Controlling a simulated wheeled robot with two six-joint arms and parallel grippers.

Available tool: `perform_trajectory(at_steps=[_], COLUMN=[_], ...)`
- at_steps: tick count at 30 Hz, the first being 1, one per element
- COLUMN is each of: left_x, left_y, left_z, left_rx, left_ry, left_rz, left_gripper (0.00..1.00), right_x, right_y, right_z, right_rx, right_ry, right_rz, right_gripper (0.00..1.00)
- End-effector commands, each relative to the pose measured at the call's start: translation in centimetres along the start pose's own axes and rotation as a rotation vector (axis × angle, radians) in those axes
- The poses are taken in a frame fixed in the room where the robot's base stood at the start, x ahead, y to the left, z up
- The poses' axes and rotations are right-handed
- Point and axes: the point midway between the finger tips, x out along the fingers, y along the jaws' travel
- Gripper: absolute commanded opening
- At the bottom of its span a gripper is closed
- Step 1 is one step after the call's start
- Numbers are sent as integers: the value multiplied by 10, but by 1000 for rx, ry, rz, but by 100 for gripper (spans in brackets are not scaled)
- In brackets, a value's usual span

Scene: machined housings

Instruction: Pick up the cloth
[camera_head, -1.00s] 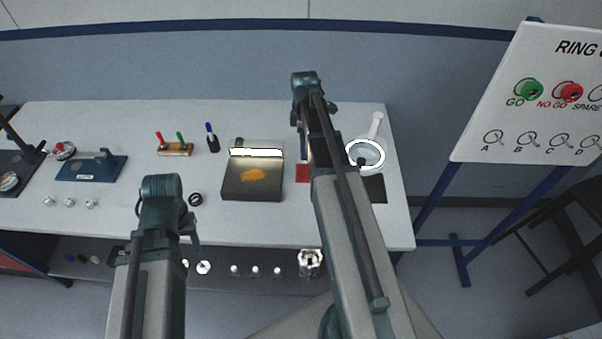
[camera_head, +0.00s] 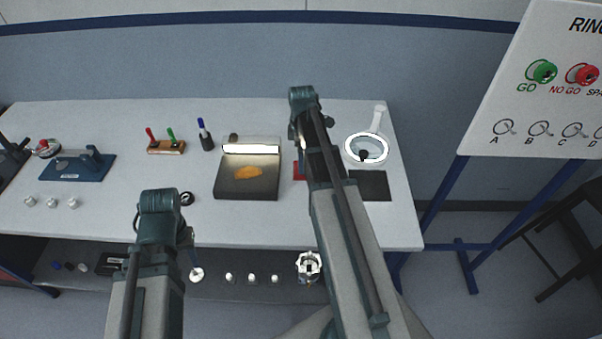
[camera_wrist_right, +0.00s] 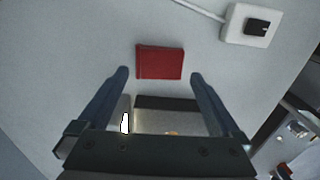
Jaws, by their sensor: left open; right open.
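A red folded square, which looks like the cloth, lies flat on the bench. It shows whole in the right wrist view (camera_wrist_right: 160,62) and is mostly hidden behind my right arm in the head view (camera_head: 298,171). My right gripper (camera_wrist_right: 160,76) is open and empty, its two fingers to either side of the red square's near edge in the picture; contact cannot be judged. My left gripper (camera_head: 188,238) is at the bench's front edge, small and partly hidden by its arm, well left of the red square.
A dark tray (camera_head: 224,188) with an orange patch (camera_head: 248,173) stands left of the red square. A ring magnifier (camera_head: 383,137) and a dark mat (camera_head: 370,186) lie to the right. Markers (camera_head: 205,135) stand behind. Clear bench (camera_head: 270,222) runs along the front.

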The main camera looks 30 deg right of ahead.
Motion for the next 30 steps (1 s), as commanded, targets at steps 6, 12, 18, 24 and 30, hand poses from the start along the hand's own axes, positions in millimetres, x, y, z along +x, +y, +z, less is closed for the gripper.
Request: perform_trajectory(at_steps=[6, 12, 18, 24, 30], left_x=[31, 47, 45, 45, 45], left_y=[3, 4, 4, 4, 4], left_z=[-2, -3, -3, -3, -3], left_rx=[0, 0, 0, 0, 0], left_ry=[0, 0, 0, 0, 0], left_rz=[0, 0, 0, 0, 0], left_gripper=[50, 50, 50, 50, 50], right_x=[31, 48, 46, 46, 46], right_y=[-1, -1, -1, -1, -1], right_z=[-2, -2, -2, -2, -2], right_rx=[-1, 0, 0, 0, 0], right_ry=[0, 0, 0, 0, 0], right_rz=[0, 0, 0, 0, 0], right_gripper=[100, 100, 100, 73, 37])
